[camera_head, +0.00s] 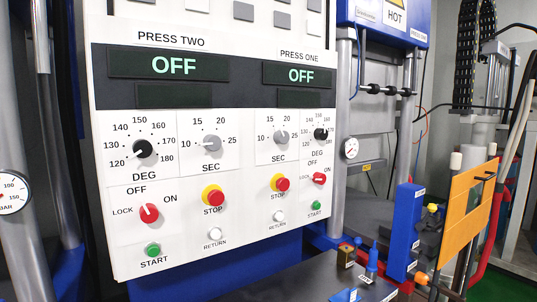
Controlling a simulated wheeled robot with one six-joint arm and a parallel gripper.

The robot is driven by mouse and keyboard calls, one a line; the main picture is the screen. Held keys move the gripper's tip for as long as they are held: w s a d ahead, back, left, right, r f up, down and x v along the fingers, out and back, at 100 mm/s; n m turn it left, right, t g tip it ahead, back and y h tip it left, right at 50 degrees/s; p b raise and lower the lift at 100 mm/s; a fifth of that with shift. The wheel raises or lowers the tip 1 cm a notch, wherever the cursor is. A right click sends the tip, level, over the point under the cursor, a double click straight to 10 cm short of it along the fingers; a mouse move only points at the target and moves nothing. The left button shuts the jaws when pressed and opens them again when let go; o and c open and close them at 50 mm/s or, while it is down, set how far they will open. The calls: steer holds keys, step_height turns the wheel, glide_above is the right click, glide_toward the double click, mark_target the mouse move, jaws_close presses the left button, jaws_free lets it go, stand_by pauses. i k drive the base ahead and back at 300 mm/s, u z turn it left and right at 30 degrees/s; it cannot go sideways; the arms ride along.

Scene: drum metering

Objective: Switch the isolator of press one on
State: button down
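The control panel (222,170) fills the left and middle of the view, with press two on the left and press one on the right. The press one isolator (319,179) is a small red rotary knob at the panel's right edge, below the black DEG dial. The press one display (301,75) reads OFF. My gripper is not in view.
The similar press two isolator (149,213) is at lower left. Beside press one's isolator are a red-and-yellow STOP button (281,184) and a green START button (316,206). A dark bench (300,285) juts out below. A blue block (402,232) and an orange plate (466,215) stand at right.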

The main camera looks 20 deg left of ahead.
mark_target(318, 178)
steer(key=z, duration=0.1)
steer(key=k, duration=0.5)
steer(key=u, duration=0.65)
steer(key=i, duration=1.05)
steer(key=z, duration=0.45)
